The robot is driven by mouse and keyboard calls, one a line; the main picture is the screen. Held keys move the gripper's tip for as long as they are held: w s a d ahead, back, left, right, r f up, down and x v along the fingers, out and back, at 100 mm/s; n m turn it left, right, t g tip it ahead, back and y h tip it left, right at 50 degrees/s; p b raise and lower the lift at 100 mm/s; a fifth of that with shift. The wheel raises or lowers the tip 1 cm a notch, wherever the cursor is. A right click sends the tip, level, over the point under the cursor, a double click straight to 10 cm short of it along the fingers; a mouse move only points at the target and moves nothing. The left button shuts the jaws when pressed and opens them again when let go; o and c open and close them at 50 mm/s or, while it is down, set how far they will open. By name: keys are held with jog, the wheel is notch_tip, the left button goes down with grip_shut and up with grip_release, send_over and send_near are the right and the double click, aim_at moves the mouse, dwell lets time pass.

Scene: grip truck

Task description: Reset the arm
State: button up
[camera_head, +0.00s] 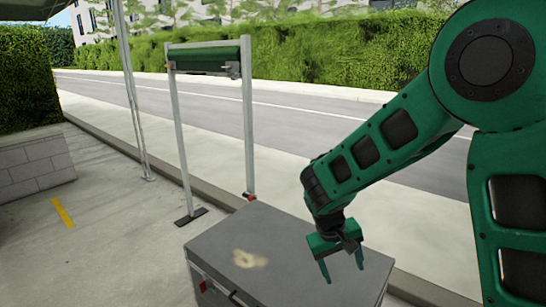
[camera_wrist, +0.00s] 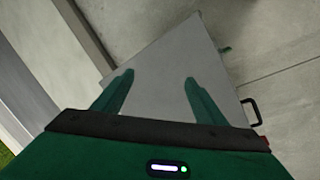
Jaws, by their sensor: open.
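My gripper (camera_head: 342,272) hangs from my green arm above the right part of a grey case (camera_head: 290,235) in the head view. Its two green fingers are apart, with nothing between them. In the wrist view the open fingers of my gripper (camera_wrist: 158,92) show over the plain grey top of the case (camera_wrist: 170,70). The gap between the fingertips and the lid is hard to judge.
A tan patch or flat item (camera_head: 249,259) is on the case's top. A metal frame with a green roller (camera_head: 208,58) stands behind the case. A kerb, road (camera_head: 300,120) and hedge lie beyond. Open pavement (camera_head: 100,240) is at the left.

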jog(key=s+d+r+m+t+y, duration=0.2)
jog(key=s+d+r+t+y, duration=0.15)
jog(key=s+d+r, duration=0.85)
jog(key=s+d+m+g, duration=0.2)
jog(key=s+d+m, duration=0.1)
jog(key=s+d, duration=0.2)
jog(key=s+d+m+g, duration=0.3)
jog(key=s+d, duration=0.2)
jog(key=s, duration=0.5)
jog(key=shift+s+f, duration=0.15)
jog(key=shift+s, duration=0.1)
jog(key=shift+w+f, duration=0.25)
jog(key=shift+w, duration=0.4)
